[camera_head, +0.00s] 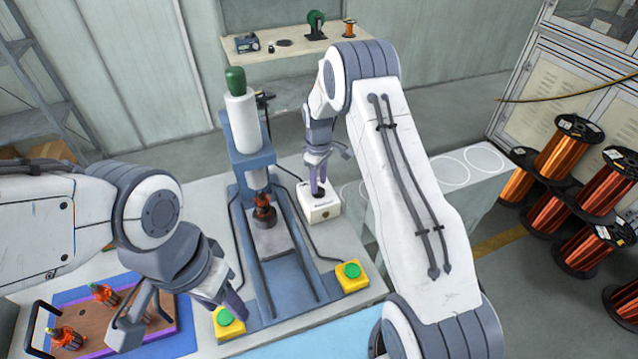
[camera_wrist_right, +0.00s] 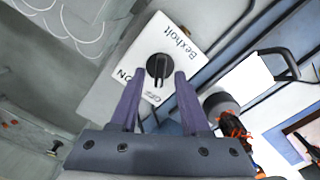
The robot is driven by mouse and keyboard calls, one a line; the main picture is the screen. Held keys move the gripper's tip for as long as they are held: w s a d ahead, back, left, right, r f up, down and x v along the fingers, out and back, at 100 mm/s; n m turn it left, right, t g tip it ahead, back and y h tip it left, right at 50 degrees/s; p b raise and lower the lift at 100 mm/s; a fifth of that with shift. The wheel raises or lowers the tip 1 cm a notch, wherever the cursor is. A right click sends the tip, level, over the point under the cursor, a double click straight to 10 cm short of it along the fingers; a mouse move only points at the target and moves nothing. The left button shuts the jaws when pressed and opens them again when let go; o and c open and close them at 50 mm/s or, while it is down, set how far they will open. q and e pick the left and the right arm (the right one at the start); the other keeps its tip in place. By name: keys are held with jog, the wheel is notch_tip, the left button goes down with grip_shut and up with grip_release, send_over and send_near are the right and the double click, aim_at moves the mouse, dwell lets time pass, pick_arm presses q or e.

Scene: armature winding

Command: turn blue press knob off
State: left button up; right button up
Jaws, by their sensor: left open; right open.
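The blue press (camera_head: 250,158) stands mid-table with a copper-wound armature (camera_head: 264,212) under its ram. To its right is a white control box (camera_head: 328,210), marked "Bexholt", ON and OFF in the right wrist view (camera_wrist_right: 182,45). Its black round knob (camera_wrist_right: 158,68) has a raised grip bar; I cannot tell which mark it points to. My right gripper (camera_head: 318,188) is open, pointing down over the box. In the right wrist view, its purple fingertips (camera_wrist_right: 159,80) lie either side of the knob; contact is unclear. My left gripper (camera_head: 180,318) is open and empty at the front left.
Yellow boxes with green buttons stand at the press's front left (camera_head: 228,322) and front right (camera_head: 352,276). A tray (camera_head: 180,310) with armatures lies under my left gripper. Wire spools (camera_head: 572,150) are stacked at the right. A back table (camera_head: 290,70) holds small items.

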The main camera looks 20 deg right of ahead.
notch_tip(320, 180, up, 10)
jog(key=b, duration=0.2)
jog(key=shift+f, duration=0.2)
jog(key=s+a+r, duration=0.4)
jog(key=s+a, duration=0.3)
jog(key=s+a+r, duration=0.4)
jog(key=s+a, duration=0.2)
jog(key=a, duration=0.2)
jog(key=s+a+y, duration=0.1)
jog(key=s+a, duration=0.1)
jog(key=s, duration=2.1)
jog(key=shift+s+a+r, duration=0.3)
jog(key=shift+s+r, duration=0.05)
jog(key=shift+r, duration=0.1)
